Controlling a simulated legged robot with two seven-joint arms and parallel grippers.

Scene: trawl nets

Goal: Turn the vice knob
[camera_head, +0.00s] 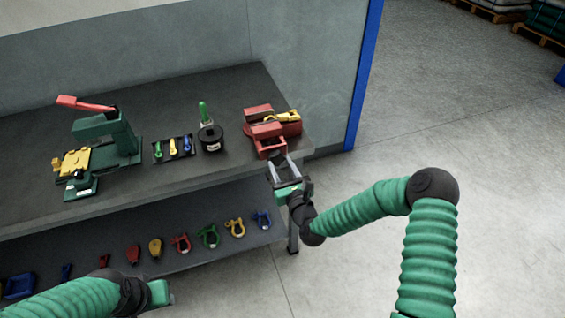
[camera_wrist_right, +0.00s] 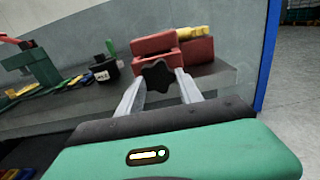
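The red vice (camera_head: 268,135) sits at the right front corner of the workbench, with a yellow piece (camera_head: 284,117) at its jaws. Its dark star-shaped knob (camera_wrist_right: 157,76) faces the front in the right wrist view. My right gripper (camera_head: 279,163) is in front of the vice at the bench edge. Its two fingers are apart, one on each side of the knob in the wrist view; I cannot tell whether they reach around it or touch it. My left gripper (camera_head: 160,292) is low at the front left, only its green body showing; its fingers are not visible.
The workbench (camera_head: 225,175) also holds a green press (camera_head: 105,137) with a red lever, a tray of small tools (camera_head: 173,148) and a black spool (camera_head: 211,138). Several coloured shackles (camera_head: 208,236) lie on the lower shelf. Open floor lies to the right.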

